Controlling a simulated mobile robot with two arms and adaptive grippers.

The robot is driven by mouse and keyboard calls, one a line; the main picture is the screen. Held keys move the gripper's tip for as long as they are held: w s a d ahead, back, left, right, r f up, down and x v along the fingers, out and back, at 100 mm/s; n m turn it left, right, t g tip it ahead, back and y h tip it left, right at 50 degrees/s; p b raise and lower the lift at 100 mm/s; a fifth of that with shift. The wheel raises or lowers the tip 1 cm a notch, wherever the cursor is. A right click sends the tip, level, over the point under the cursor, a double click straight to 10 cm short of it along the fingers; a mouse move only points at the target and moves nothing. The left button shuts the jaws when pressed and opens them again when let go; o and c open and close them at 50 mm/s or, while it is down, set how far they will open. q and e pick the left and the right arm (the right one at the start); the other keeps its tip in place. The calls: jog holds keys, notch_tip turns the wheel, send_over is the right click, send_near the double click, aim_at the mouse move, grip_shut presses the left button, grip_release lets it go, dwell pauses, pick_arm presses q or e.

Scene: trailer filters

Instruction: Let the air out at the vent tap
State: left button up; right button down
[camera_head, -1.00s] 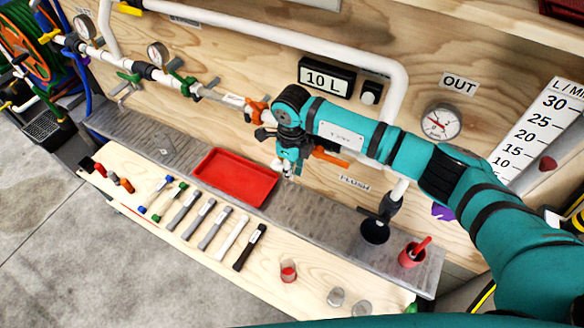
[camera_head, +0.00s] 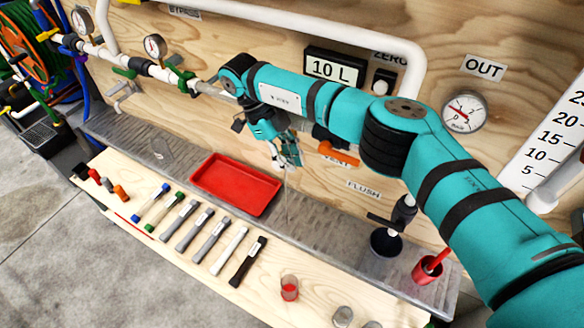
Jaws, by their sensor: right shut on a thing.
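A thin pale streak (camera_head: 287,205) runs from below the jaws toward the metal shelf, perhaps liquid. An orange lever (camera_head: 339,154) shows right of the gripper, beneath my arm. My left gripper is not in view.
A red tray (camera_head: 235,184) lies on the metal shelf (camera_head: 320,232) left of the gripper. Several tools lie on the wooden ledge before it. A dark funnel (camera_head: 386,242) and red cup (camera_head: 428,270) stand right. A gauge (camera_head: 464,111) is under OUT.

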jog(key=shift+w+a+r+h, duration=0.1)
jog(key=shift+a+r+h, duration=0.05)
jog(key=shift+h, duration=0.15)
jog(key=shift+g+h, duration=0.3)
jog(key=shift+g, duration=0.1)
jog(key=c, duration=1.4)
grip_release()
jog(key=shift+a, duration=0.1)
jog(key=shift+w+r, duration=0.15)
jog(key=shift+r, duration=0.35)
notch_tip(320, 180, up, 9)
jog(key=shift+r, duration=0.1)
